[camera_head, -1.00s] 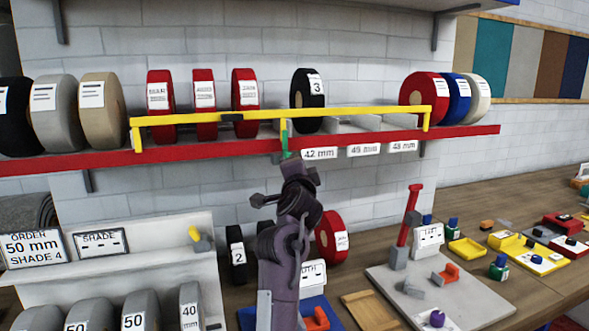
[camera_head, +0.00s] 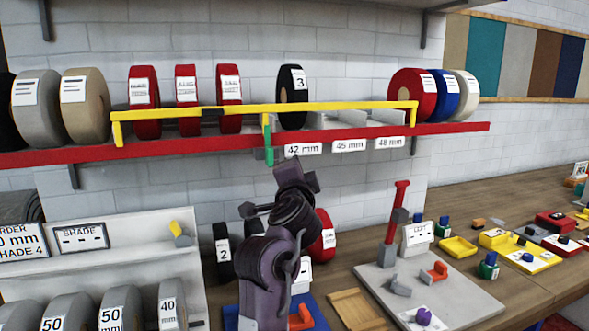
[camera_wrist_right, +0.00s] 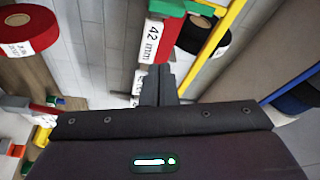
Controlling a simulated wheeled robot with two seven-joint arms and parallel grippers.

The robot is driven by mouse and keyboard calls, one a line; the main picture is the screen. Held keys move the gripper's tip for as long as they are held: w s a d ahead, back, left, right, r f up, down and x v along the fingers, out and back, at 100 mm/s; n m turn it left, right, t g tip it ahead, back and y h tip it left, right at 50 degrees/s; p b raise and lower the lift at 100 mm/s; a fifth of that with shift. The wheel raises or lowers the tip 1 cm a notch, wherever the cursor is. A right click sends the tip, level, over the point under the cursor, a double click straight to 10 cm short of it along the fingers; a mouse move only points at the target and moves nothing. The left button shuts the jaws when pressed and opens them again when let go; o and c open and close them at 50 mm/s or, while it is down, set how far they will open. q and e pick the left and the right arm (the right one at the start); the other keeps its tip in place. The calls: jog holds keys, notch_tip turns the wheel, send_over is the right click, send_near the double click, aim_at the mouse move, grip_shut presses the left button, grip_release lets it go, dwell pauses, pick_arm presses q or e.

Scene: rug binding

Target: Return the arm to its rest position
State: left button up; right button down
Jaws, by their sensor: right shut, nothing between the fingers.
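My right arm rises from the bottom centre of the head view. Its gripper (camera_head: 292,172) is in front of the wall, just below the red shelf edge and right of the green handle (camera_head: 268,150). In the right wrist view the gripper fingers (camera_wrist_right: 158,86) are together with nothing between them, apart from the 42 mm label (camera_wrist_right: 152,40) beyond. The green handle hangs from the yellow bar (camera_head: 200,112) across the shelf front. My left gripper is not in view.
The shelf (camera_head: 100,152) carries red, black, blue and pale rolls. Below stand an order rack (camera_head: 130,245) at left and a grey fixture board (camera_head: 455,300) with a red lever (camera_head: 398,205) at right. Small coloured parts lie on the bench.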

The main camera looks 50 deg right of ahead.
jog(key=shift+v, duration=0.75)
jog(key=shift+a, duration=0.1)
